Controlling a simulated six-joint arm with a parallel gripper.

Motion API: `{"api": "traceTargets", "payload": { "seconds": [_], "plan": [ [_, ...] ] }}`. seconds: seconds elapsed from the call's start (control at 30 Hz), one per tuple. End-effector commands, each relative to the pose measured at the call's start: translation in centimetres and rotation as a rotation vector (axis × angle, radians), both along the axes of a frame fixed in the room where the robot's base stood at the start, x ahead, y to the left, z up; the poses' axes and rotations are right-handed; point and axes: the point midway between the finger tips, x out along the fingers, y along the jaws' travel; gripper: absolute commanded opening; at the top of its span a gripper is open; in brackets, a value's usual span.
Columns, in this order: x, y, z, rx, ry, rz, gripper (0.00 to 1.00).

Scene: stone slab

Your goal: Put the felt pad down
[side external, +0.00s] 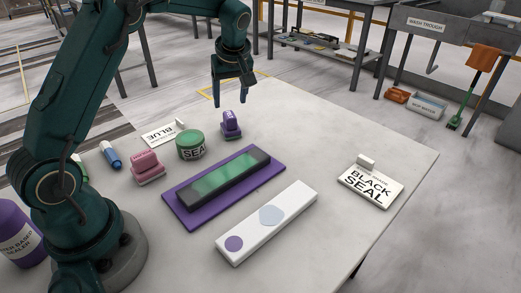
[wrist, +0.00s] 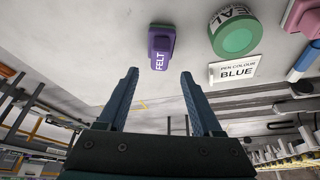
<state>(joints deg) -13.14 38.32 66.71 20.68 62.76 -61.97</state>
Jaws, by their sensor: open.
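The felt pad (side external: 231,126) is a small purple block with a grip on top. It stands on the pale stone slab (side external: 330,150), near its far left side. In the wrist view the felt pad (wrist: 161,46) shows its "FELT" label, beyond my fingertips. My gripper (side external: 230,104) is open and empty, with its fingers pointing down just above and behind the pad. In the wrist view my gripper (wrist: 159,74) has its two fingers wide apart with nothing between them.
A green-lidded "SEAL" tin (side external: 191,146), a "BLUE" card (side external: 164,133) and a pink block (side external: 147,167) stand left of the pad. The slab's right side has free room.

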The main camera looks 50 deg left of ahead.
Motion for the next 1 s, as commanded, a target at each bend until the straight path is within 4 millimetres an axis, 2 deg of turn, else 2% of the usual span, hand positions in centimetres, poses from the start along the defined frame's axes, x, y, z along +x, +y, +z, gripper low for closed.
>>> {"api": "traceTargets", "payload": {
  "seconds": [0.03, 0.13, 0.33, 0.47, 0.57, 0.73, 0.87, 1.0],
  "plan": [
    [-0.1, -0.4, 1.0, 0.0, -0.005, -0.002, 0.67],
    [-0.3, -1.0, 2.5, 0.0, -0.004, -0.002, 0.67],
    [-0.7, -1.7, 4.1, -0.001, 0.0, -0.006, 0.67],
    [-1.6, -2.7, 5.3, -0.007, 0.001, -0.067, 0.67],
    [-3.2, -4.3, 6.8, -0.016, 0.0, -0.177, 0.67],
    [-7.3, -7.8, 8.9, -0.026, -0.004, -0.425, 0.67],
    [-11.0, -10.2, 9.5, -0.022, -0.017, -0.614, 0.67],
    [-15.0, -12.5, 9.2, -0.008, -0.036, -0.81, 0.67]
  ]
}}
